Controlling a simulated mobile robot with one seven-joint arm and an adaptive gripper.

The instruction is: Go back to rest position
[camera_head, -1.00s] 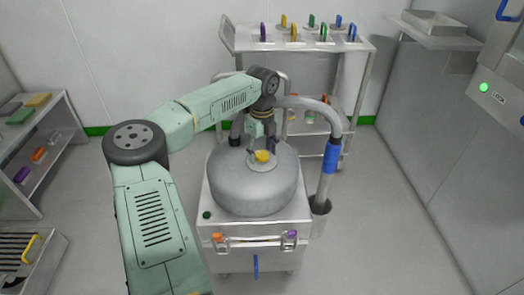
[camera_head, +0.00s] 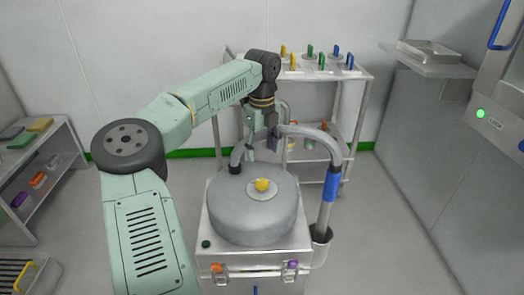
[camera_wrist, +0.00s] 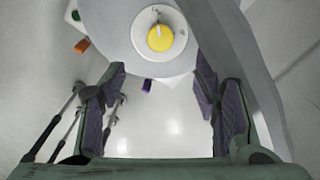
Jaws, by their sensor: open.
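My gripper (camera_head: 262,152) is open and empty in the head view, above and a little behind the round grey lid of the steel vessel (camera_head: 250,213). A yellow knob (camera_head: 263,184) stands on a pale disc in the middle of the vessel's top. In the wrist view the yellow knob (camera_wrist: 160,38) lies beyond the open fingers (camera_wrist: 160,100), apart from them. Nothing is between the fingers.
A curved pipe with a blue sleeve (camera_head: 331,186) rises close to my gripper on the right. A steel rack (camera_head: 300,72) with coloured-handled items stands behind. A low shelf (camera_head: 40,165) is at the left. The floor (camera_head: 390,230) at the right is clear.

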